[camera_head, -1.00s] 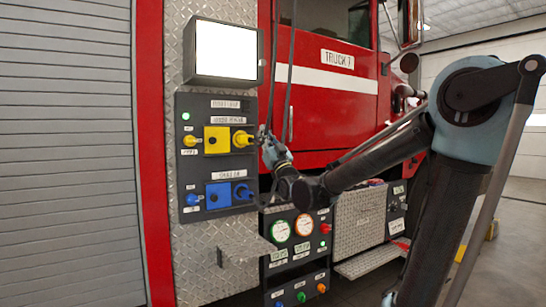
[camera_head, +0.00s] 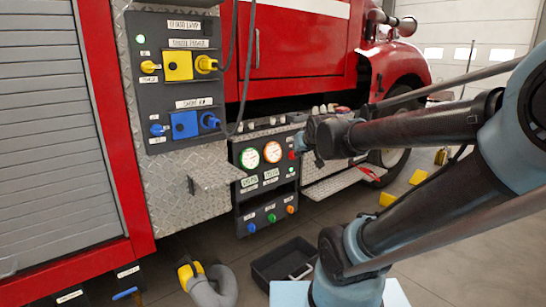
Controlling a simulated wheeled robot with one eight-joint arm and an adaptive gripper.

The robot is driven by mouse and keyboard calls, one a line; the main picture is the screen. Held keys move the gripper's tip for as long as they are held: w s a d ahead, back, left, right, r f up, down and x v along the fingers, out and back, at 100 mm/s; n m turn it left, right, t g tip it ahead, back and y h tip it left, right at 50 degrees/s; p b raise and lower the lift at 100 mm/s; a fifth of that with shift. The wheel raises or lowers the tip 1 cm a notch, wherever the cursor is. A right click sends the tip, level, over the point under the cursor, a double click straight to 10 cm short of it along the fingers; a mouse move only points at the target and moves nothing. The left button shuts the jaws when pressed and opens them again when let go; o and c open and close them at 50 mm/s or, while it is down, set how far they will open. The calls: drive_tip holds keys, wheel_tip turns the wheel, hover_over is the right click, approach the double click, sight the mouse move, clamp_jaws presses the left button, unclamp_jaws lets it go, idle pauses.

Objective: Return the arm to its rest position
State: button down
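My arm comes in from the right, with its forearm running left to my gripper (camera_head: 303,143) in front of the fire truck (camera_head: 305,45). My gripper is small and dark, partly hidden by the wrist, and whether its fingers are open or shut cannot be told. No held object shows. It is near the right edge of the pump gauge panel (camera_head: 262,180). The control panel (camera_head: 165,25) with a yellow block (camera_head: 179,66) and a blue block (camera_head: 184,125) stands to the left, apart from my gripper.
A diamond-plate step (camera_head: 215,173) juts out below the control panel. A grey hose (camera_head: 222,285) with a yellow end and a black open tray (camera_head: 281,266) lie on the floor. Yellow wheel chocks (camera_head: 388,198) sit near the truck's wheel. Open floor lies right of the chocks.

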drive_tip(key=s+d+f+m+g+h, duration=0.1)
drive_tip(key=s+d+f+g, duration=0.3)
drive_tip(key=s+f, duration=0.4)
drive_tip(key=s+d+f+m+g+h, duration=0.1)
drive_tip(key=s+d+f+g, duration=0.4)
drive_tip(key=s, duration=1)
wheel_tip(320, 180, down, 3)
drive_tip(key=shift+d+f+h, duration=0.1)
drive_tip(key=shift+d+h, duration=0.2)
drive_tip(key=shift+d, duration=0.05)
